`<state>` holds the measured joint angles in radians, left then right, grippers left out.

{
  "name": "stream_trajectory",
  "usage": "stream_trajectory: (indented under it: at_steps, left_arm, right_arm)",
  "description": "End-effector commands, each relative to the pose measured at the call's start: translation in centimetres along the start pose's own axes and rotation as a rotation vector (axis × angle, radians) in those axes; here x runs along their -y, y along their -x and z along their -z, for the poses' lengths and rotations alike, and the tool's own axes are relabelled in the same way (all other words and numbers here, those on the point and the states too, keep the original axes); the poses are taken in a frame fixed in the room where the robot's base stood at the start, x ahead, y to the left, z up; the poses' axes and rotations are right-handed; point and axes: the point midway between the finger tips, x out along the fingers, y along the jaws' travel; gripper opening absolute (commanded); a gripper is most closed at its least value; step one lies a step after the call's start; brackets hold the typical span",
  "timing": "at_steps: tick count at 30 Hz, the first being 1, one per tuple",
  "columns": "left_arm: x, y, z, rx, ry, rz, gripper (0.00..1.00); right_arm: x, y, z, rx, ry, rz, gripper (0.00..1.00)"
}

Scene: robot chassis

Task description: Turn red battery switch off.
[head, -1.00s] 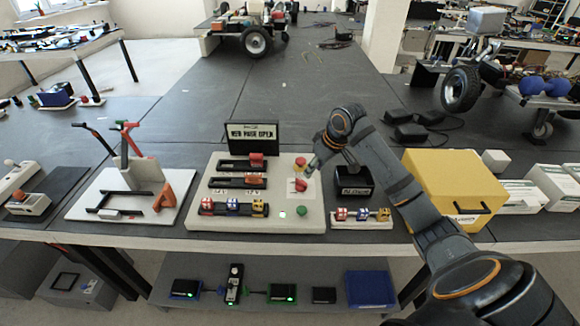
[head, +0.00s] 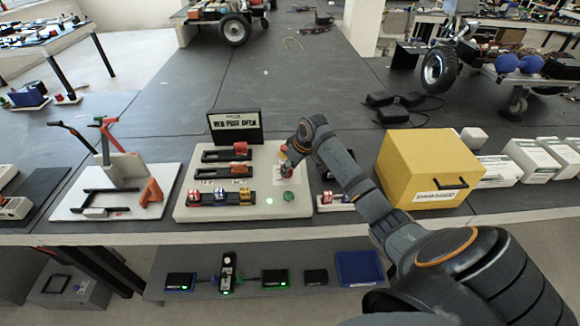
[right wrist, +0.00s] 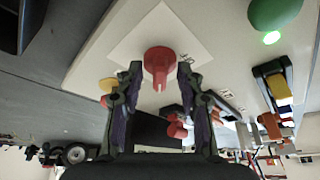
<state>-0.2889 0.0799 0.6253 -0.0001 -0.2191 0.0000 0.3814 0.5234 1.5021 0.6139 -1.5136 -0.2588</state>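The red battery switch (right wrist: 159,66) is a round red knob with a raised grip on a white square plate in the right wrist view. It sits between the fingertips of my right gripper (right wrist: 158,75), with small gaps showing on both sides, so the gripper is open around it. In the head view my right gripper (head: 287,170) is over the right part of the white control panel (head: 260,210) and hides the knob. A green button (head: 288,196) with a lit green light is just in front of it. My left gripper is not in view.
A sign reading "RED FUSE OPEN" (head: 234,125) stands behind the panel's rows of coloured fuses. A yellow box (head: 430,165) stands right of the panel, close to my right arm. A white board with a red-handled fixture (head: 105,135) lies to the left.

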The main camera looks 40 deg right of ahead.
Motion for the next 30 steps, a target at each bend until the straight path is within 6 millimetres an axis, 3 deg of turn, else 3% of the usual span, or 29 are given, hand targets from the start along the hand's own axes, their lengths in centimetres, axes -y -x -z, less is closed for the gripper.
stream_trajectory:
  at_steps: [5,13,30]
  left_arm:
    - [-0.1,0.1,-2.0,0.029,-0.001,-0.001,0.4]
    - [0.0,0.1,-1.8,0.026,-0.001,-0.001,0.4]
    - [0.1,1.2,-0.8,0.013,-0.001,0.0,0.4]
  right_arm:
    - [0.0,0.0,0.0,0.0,0.0,0.0,0.36]
    - [0.0,0.0,0.0,0.0,-0.001,0.0,0.0]
    - [-0.3,0.2,0.1,0.001,0.104,0.044,0.0]
